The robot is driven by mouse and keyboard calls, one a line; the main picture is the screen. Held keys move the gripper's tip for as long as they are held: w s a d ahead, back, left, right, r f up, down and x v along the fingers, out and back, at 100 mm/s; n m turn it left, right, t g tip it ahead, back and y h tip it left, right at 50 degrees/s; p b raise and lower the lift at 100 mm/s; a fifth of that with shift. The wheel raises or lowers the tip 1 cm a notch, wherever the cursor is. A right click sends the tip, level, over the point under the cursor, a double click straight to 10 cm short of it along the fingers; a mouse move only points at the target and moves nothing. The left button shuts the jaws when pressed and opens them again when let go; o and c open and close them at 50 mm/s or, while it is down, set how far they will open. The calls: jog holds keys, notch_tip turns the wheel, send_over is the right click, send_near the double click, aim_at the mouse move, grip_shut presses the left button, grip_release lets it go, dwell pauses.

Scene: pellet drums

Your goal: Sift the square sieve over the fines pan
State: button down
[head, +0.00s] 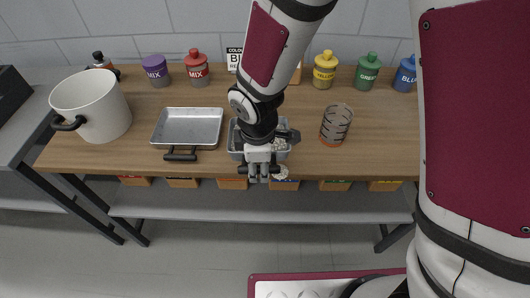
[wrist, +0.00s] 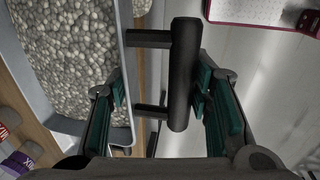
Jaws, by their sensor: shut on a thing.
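My gripper (head: 258,170) is shut on the black bar handle (wrist: 182,75) of the square sieve (head: 235,143) at the table's front edge. In the wrist view the sieve's grey rim (wrist: 124,60) surrounds a thick bed of grey-white pellets (wrist: 75,55). My wrist hides much of the sieve in the head view. I cannot tell whether it touches the table. The empty silver pan (head: 188,126), which looks like the fines pan, stands left of the sieve, its black handle facing front. The sieve is beside the pan, not above it.
A big white pot (head: 92,105) stands at the left of the wooden table (head: 300,107). A striped cup (head: 336,124) stands right of the sieve. Coloured jars, such as the yellow one (head: 325,69), line the back. A few pale pellets (head: 282,172) show near the front edge.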

jog(key=shift+w+a+b, duration=0.25)
jog(key=shift+w+a, duration=0.4)
jog(key=shift+a, duration=0.3)
jog(key=shift+w+a+b, duration=0.2)
jog(key=shift+w+a, duration=0.4)
jog(key=shift+a, duration=0.35)
jog(key=shift+w+a, duration=0.1)
jog(key=w+a+b, duration=0.4)
jog(key=w+a, duration=0.2)
jog(key=a, duration=0.3)
jog(key=shift+w+a, duration=0.25)
jog(key=shift+a, duration=0.1)
jog(key=shift+w+a+b, duration=0.6)
jog(key=shift+w+a, duration=0.15)
jog(key=shift+a, duration=0.35)
jog(key=shift+w+a+b, duration=0.6)
jog(key=shift+w+a, duration=0.1)
jog(key=shift+a, duration=0.35)
jog(key=shift+w+a+b, duration=0.6)
jog(key=shift+w+a, duration=0.15)
jog(key=shift+a, duration=0.35)
